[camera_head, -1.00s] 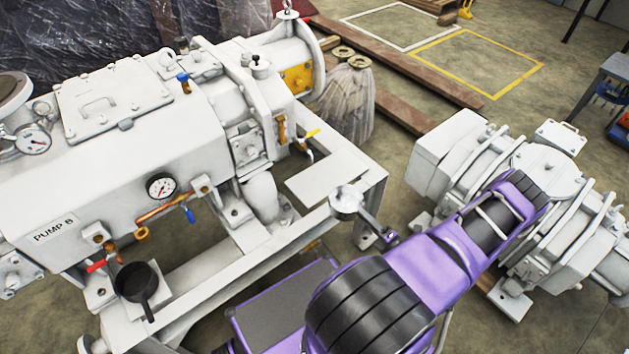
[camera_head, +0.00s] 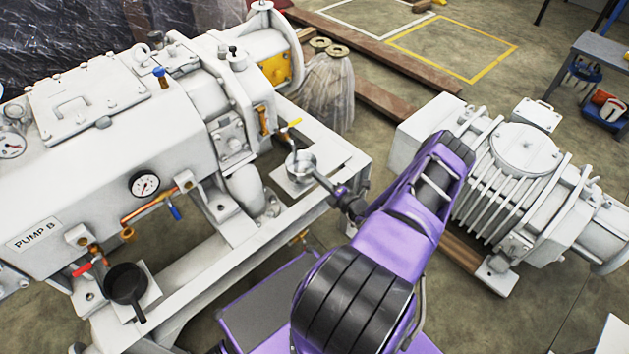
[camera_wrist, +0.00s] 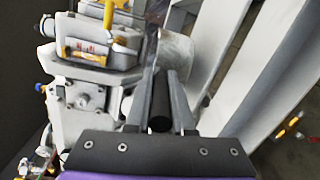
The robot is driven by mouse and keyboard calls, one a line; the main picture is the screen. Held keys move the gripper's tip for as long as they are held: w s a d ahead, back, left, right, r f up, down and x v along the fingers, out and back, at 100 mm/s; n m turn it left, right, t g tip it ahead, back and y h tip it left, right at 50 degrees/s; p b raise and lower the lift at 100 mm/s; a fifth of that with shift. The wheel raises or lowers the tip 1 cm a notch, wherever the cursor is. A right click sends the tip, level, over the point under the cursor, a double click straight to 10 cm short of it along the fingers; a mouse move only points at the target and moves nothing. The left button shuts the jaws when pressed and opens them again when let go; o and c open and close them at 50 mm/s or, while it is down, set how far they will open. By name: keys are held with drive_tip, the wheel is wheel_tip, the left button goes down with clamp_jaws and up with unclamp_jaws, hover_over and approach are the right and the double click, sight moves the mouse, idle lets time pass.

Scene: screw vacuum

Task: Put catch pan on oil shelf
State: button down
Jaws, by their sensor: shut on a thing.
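A silvery round pan (camera_head: 301,168) with a dark handle shows in the head view, above or on a flat white plate (camera_head: 333,158) on the pump frame. I cannot tell whether it touches the plate. My gripper (camera_head: 350,203) is shut on its handle. In the wrist view my gripper's fingers (camera_wrist: 160,100) stand either side of the black handle (camera_wrist: 160,113), with the pale pan (camera_wrist: 174,62) beyond. A second, black pan (camera_head: 125,283) sits on a white plate at the pump's lower left, under a red-handled valve. No label marks the oil shelf.
The white pump (camera_head: 100,160) fills the left. A yellow-handled valve (camera_head: 291,124) hangs close over the held pan. A grey motor unit (camera_head: 510,165) stands on the right. A plastic-wrapped bundle (camera_head: 326,90) stands behind the frame.

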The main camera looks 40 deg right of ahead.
sight(313, 179)
drive_tip(key=shift+w, duration=1.4)
wheel_tip(313, 179, down, 3)
drive_tip(key=shift+s+r+b, duration=0.1)
drive_tip(key=shift+b, duration=0.45)
drive_tip(key=shift+f, duration=0.3)
drive_tip(key=shift+f, duration=0.1)
drive_tip(key=c, duration=0.8)
unclamp_jaws()
drive_tip(key=shift+f, duration=0.1)
